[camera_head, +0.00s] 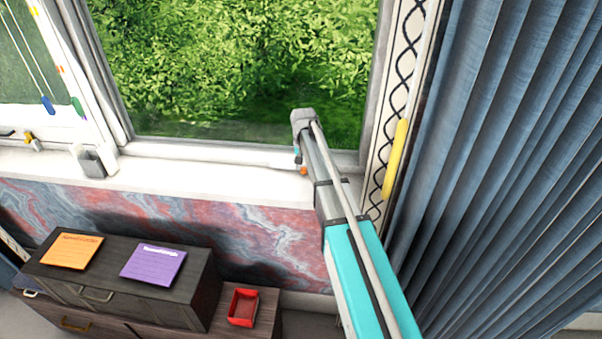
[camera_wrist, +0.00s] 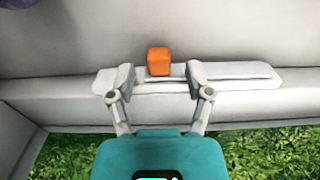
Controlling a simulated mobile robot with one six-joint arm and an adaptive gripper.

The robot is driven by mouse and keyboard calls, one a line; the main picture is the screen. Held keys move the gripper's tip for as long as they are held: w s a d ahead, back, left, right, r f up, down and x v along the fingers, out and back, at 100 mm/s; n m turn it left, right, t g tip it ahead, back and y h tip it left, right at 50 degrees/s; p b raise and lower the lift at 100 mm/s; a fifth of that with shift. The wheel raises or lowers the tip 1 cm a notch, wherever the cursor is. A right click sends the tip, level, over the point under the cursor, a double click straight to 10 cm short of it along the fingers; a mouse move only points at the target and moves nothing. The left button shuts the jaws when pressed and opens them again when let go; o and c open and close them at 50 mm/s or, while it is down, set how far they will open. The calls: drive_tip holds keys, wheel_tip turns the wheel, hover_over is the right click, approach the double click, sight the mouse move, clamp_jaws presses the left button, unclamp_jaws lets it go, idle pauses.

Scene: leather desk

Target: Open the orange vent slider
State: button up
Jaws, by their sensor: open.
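The orange vent slider (camera_wrist: 158,61) is a small block on a white vent strip (camera_wrist: 238,74) along the window frame in the wrist view. It sits left of the strip's middle. My gripper (camera_wrist: 158,83) is open, with one finger to the left of the slider and one to the right. The slider shows between and slightly beyond the fingertips, and neither finger appears to touch it. In the head view, a small orange spot (camera_head: 303,171) shows at the lower window frame, beside my arm. My arm hides much of the area around it.
A blue curtain (camera_head: 510,130) hangs at the right, with a yellow handle (camera_head: 395,160) beside it. A grey holder (camera_head: 92,162) stands on the white sill (camera_head: 200,177). Below are a dark drawer unit (camera_head: 195,280) with orange and purple notes and a red tray (camera_head: 243,294).

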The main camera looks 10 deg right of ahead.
drive_tip(key=shift+f+b, duration=0.45)
drive_tip(key=shift+f, duration=0.2)
clamp_jaws()
